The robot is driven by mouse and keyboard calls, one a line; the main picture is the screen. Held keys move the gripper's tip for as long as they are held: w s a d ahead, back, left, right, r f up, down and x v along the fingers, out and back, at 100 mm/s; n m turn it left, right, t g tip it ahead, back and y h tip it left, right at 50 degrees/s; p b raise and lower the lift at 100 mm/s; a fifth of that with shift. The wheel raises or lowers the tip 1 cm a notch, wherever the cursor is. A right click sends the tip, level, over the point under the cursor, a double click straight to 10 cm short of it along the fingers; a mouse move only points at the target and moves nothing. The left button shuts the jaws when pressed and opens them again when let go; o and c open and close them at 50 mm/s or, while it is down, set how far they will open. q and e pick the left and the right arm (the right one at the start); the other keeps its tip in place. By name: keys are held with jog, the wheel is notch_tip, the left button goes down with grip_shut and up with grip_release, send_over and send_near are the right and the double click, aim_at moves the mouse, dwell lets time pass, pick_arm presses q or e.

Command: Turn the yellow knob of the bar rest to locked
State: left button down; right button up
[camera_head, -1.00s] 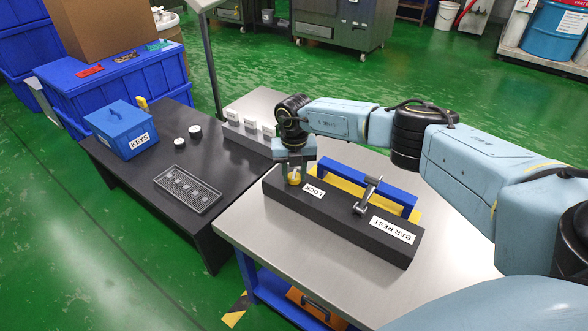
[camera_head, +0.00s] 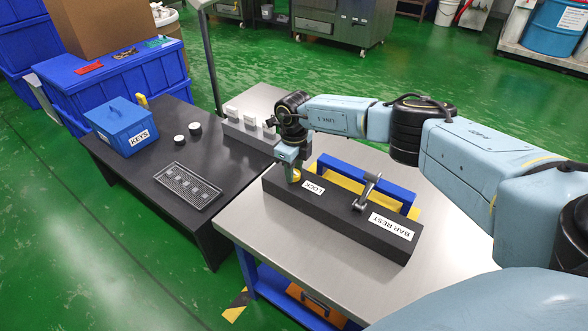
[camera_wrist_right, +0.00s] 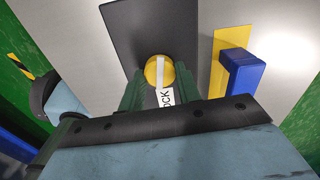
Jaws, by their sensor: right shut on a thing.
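The bar rest (camera_head: 345,224) is a long dark block on the metal table, labelled LOCK and BAR REST. Its yellow knob (camera_head: 295,176) sits near the far left end, beside the LOCK label (camera_head: 313,187). My right gripper (camera_head: 291,170) points down over the knob and is shut on it, hiding part of it. In the right wrist view the knob (camera_wrist_right: 159,71) shows a pale stripe across its top, running along the picture's vertical, between the gripper's green fingers. A grey lever (camera_head: 367,190) stands on the block. My left gripper is not in view.
A blue bar on a yellow base (camera_head: 372,182) stands just behind the block. White-topped pieces on a grey stand (camera_head: 250,130) are behind my right wrist. A black table at left holds the KEYS box (camera_head: 122,127) and a mesh tray (camera_head: 187,186). The metal table's front is clear.

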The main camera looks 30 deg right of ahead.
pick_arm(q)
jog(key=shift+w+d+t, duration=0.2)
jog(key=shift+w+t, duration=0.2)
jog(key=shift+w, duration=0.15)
pick_arm(e)
jog(key=shift+n, duration=1.1)
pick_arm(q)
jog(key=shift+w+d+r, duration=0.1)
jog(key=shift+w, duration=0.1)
pick_arm(e)
jog(key=o, duration=1)
jog(key=shift+c, duration=0.2)
jog(key=shift+r, duration=0.25)
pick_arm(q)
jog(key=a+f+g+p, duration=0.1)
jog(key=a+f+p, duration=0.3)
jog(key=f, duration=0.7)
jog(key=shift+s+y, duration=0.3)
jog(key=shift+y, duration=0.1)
pick_arm(e)
notch_tip(320, 180, up, 13)
